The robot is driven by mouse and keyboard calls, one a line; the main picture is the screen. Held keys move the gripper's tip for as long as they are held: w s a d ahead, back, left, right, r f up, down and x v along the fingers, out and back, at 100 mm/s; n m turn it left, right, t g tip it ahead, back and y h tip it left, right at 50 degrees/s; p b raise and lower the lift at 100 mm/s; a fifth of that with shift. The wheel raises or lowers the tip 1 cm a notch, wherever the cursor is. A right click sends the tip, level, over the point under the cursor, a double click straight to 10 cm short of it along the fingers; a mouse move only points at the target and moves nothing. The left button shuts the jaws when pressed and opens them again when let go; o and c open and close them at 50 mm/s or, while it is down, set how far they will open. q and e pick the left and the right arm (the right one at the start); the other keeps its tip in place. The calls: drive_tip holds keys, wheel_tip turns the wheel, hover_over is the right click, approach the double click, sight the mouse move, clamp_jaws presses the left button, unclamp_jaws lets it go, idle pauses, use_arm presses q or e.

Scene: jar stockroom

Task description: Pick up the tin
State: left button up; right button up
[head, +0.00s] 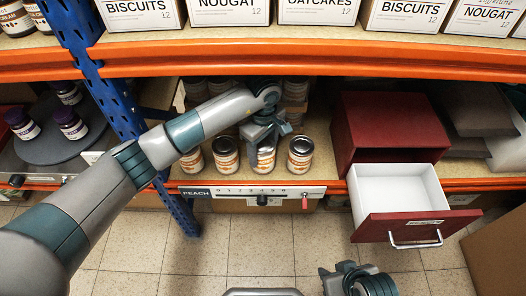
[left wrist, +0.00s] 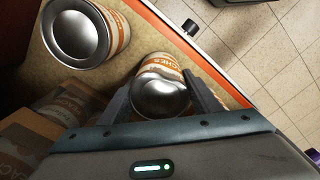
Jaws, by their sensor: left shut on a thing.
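A peach tin (head: 265,162) with an orange and white label stands near the front edge of the shelf in the head view. My left gripper (head: 264,143) reaches it from above and partly hides its top. In the left wrist view the fingers of my left gripper (left wrist: 160,98) lie on either side of the same tin (left wrist: 158,92), shut on it. Its silver lid and part of the label show. My right gripper (head: 345,277) is low at the bottom edge of the head view; its jaws are not clear.
Similar tins stand close on the right (head: 301,155) and left (head: 226,154), with more behind. A red cabinet has its drawer (head: 400,205) pulled out at the right. A slider strip labelled PEACH (head: 250,194) runs along the shelf front. Boxes fill the shelf above.

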sight(263, 143)
use_arm(q)
drive_tip(key=shift+r, duration=0.45)
wheel_tip(263, 143, up, 2)
drive_tip(key=shift+w+r, duration=0.1)
drive_tip(key=s, duration=1.8)
drive_tip(key=shift+b, duration=0.35)
use_arm(e)
drive_tip(key=shift+w+a+r+t+y, duration=0.1)
drive_tip(key=shift+w+a+t+y, duration=0.25)
drive_tip(key=shift+a, duration=0.25)
use_arm(q)
drive_tip(key=shift+s, duration=0.1)
drive_tip(key=shift+r, duration=0.1)
use_arm(e)
drive_tip(key=shift+w+d, duration=0.1)
drive_tip(key=shift+d, duration=0.1)
